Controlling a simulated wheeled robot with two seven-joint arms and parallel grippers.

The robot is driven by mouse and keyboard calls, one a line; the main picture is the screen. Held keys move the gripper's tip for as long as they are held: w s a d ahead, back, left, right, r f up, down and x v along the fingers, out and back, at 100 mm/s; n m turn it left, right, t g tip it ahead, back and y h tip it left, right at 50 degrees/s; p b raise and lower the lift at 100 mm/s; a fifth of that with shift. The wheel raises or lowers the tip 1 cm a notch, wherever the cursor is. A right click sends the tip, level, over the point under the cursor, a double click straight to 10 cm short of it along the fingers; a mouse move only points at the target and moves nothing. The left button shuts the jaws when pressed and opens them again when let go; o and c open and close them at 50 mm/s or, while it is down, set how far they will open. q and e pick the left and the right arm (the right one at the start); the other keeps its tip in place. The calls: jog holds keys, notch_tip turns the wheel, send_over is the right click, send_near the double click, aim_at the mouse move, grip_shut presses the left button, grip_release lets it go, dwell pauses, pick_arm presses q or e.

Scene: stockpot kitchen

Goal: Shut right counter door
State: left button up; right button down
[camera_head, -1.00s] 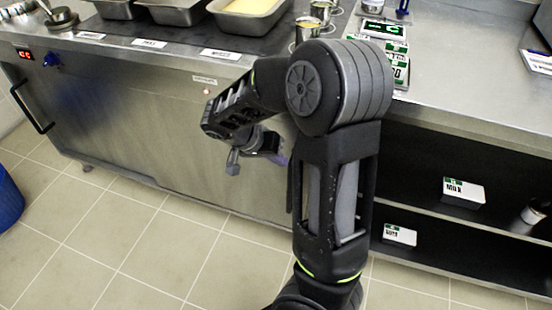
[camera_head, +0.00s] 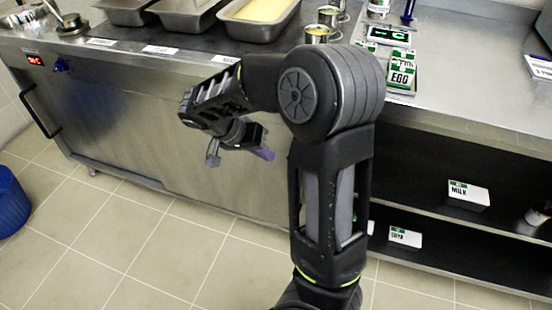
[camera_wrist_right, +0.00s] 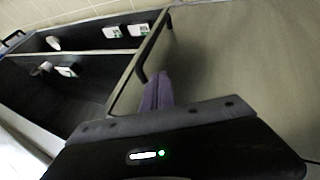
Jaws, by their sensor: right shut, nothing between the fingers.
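The right counter door is a plain steel panel (camera_head: 245,185) on the counter front, left of the open shelf bay; my right arm hides part of it in the head view. In the right wrist view the door panel (camera_wrist_right: 235,55) fills the right side, with a dark handle (camera_wrist_right: 141,74) near its edge, and the shelf bay lies open beside it. My right gripper (camera_head: 266,153) is shut and empty in front of the panel. Its purple fingertips (camera_wrist_right: 158,85) appear close beside the handle; I cannot tell whether they touch. My left gripper is out of view.
The open bay's shelf (camera_head: 510,227) holds a milk box (camera_head: 468,195), with another box (camera_head: 404,237) below. Trays, tins and a labelled egg box (camera_head: 401,78) stand on the counter. A blue bin (camera_head: 10,203) stands at left. The tiled floor (camera_head: 120,235) is clear.

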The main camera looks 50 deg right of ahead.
jog(key=v, duration=0.5)
jog(key=shift+w+a+p, duration=0.1)
jog(key=shift+w+p, duration=0.1)
jog(key=shift+p, duration=0.1)
jog(key=shift+f, duration=0.1)
